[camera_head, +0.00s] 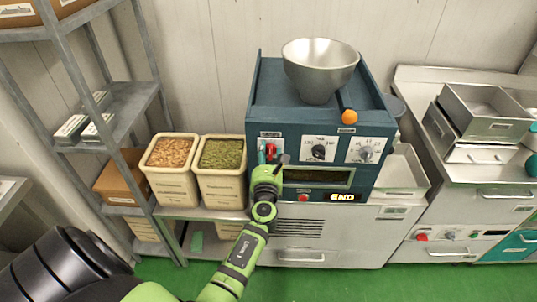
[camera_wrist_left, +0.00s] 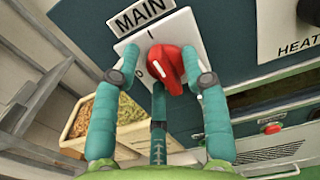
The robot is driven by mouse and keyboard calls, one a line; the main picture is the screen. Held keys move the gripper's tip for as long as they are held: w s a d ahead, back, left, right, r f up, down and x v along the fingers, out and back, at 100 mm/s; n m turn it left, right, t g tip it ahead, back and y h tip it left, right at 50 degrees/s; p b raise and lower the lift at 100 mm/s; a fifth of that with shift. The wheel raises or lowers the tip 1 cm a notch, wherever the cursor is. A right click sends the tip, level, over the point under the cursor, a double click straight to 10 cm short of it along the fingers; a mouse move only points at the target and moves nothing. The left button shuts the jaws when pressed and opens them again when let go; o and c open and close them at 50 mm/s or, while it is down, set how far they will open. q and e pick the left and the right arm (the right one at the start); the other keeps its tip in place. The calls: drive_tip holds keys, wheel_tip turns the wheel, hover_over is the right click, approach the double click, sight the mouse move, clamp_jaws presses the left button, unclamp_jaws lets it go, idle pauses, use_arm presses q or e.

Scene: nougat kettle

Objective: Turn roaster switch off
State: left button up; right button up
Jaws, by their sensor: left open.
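The roaster (camera_head: 262,95) is a dark blue machine with a metal hopper on top and an "END" display. Its red rotary switch (camera_head: 270,149) is at the left of the front panel. In the left wrist view the red knob (camera_wrist_left: 166,68) sits on a white plate under a "MAIN" label, with an "I" mark above it. The knob's ridge looks slanted; its exact setting is hard to tell. My left gripper (camera_head: 268,170) is at the switch. Its teal fingers (camera_wrist_left: 160,84) are spread around the knob, open; contact is unclear. My right gripper is out of view.
Two bins of nuts (camera_head: 172,151) and green kernels (camera_head: 221,154) stand left of the roaster. A metal shelf rack (camera_head: 112,130) is further left. Other dials (camera_head: 319,150) sit right of the switch. Metal trays (camera_head: 485,110) stand on the right-hand counter.

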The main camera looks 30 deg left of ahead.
use_arm(q)
drive_tip(key=c, duration=0.9)
clamp_jaws()
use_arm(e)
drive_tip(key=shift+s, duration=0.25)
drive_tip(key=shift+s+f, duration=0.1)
